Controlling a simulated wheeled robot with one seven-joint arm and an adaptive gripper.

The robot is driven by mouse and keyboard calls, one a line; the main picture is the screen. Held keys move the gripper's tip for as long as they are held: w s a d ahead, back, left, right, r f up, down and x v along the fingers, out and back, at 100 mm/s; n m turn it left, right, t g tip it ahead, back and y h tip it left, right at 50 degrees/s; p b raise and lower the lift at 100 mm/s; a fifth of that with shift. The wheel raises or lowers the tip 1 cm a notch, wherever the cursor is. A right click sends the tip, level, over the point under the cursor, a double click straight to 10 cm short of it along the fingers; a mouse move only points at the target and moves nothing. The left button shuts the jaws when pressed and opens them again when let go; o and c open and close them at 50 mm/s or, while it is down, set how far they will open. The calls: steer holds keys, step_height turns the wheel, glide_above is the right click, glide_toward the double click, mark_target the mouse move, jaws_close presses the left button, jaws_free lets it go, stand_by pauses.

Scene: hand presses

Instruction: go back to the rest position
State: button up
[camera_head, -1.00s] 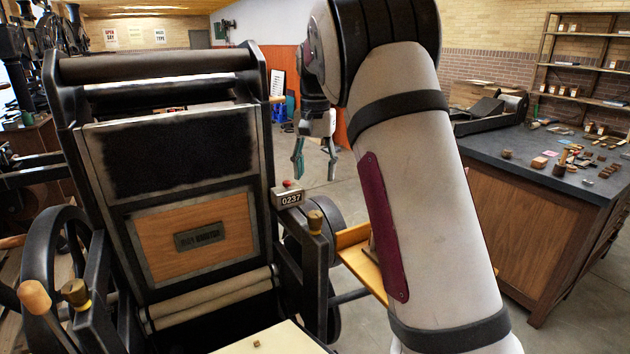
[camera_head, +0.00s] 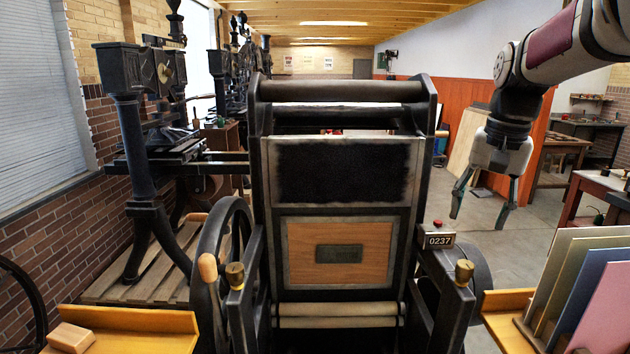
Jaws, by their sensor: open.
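My gripper (camera_head: 481,222) hangs from my arm at the right of the head view. Its two fingers point down and stand apart, with nothing between them. It is in the air to the right of the hand press (camera_head: 346,160), above and behind the small counter box (camera_head: 437,239) that reads 0237. The press stands upright in the middle, with a dark inked panel above a wooden panel with a plate. My gripper appears apart from the press.
A yellow shelf (camera_head: 508,303) with several coloured boards (camera_head: 583,300) is at the lower right. Another yellow shelf (camera_head: 140,320) at the lower left bears a small wooden block (camera_head: 71,338). A flywheel (camera_head: 221,240) flanks the press. Open floor (camera_head: 490,208) shows behind my gripper.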

steer(key=s+a+f+n+t, duration=0.1)
steer(key=s+a+n, duration=0.1)
steer(key=s, duration=0.6)
steer(key=s+a+f+n+t, duration=0.1)
steer(key=s+a+f+n, duration=0.1)
steer(key=s+a, duration=0.3)
steer(key=s+a+f+n+t, duration=0.1)
steer(key=s+a+n, duration=0.1)
steer(key=s, duration=1)
steer(key=shift+a+f+n, duration=0.25)
steer(key=shift+a+n, duration=0.15)
steer(key=shift+a, duration=0.35)
